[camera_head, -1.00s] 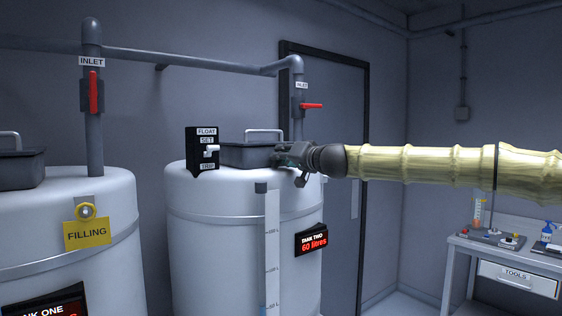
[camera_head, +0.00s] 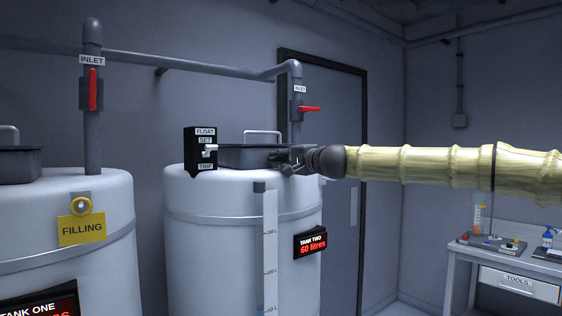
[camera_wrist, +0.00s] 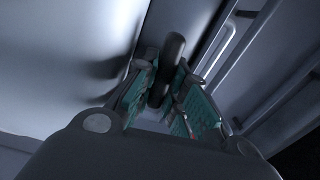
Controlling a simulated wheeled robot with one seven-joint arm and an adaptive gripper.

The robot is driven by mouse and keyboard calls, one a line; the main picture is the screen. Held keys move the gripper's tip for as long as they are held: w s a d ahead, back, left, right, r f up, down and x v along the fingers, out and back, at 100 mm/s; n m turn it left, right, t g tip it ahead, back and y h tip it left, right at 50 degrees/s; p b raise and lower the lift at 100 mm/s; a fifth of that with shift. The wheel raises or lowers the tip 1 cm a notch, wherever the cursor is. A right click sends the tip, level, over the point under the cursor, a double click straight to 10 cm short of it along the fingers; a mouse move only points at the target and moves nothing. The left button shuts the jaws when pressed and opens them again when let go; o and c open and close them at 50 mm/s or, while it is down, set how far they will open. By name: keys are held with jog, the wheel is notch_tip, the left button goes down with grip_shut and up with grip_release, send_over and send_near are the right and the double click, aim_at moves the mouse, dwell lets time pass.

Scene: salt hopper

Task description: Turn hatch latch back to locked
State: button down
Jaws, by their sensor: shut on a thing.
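The dark hatch (camera_head: 240,157) with a pale handle lies on top of the white tank two (camera_head: 235,240). My gripper (camera_head: 287,159) is at the hatch's right end, low over the tank top. In the wrist view, my gripper (camera_wrist: 172,95) has its green-padded fingers shut on a dark, rounded bar, which looks like the hatch latch (camera_wrist: 173,47). The bar sticks out beyond the fingertips. In the head view the gripper hides the latch, and I cannot read its locked or unlocked position.
A black float switch box (camera_head: 201,148) stands left of the hatch. The inlet pipe with a red valve handle (camera_head: 309,109) rises behind my gripper. Tank one (camera_head: 75,215) with a yellow FILLING tag (camera_head: 82,229) is at left. A tool bench (camera_head: 510,255) stands at right.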

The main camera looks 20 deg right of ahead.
jog(key=shift+d+m, duration=0.1)
jog(key=shift+m, duration=0.3)
jog(key=c, duration=1.4)
grip_release()
jog(key=shift+c, duration=0.2)
jog(key=shift+f, duration=0.1)
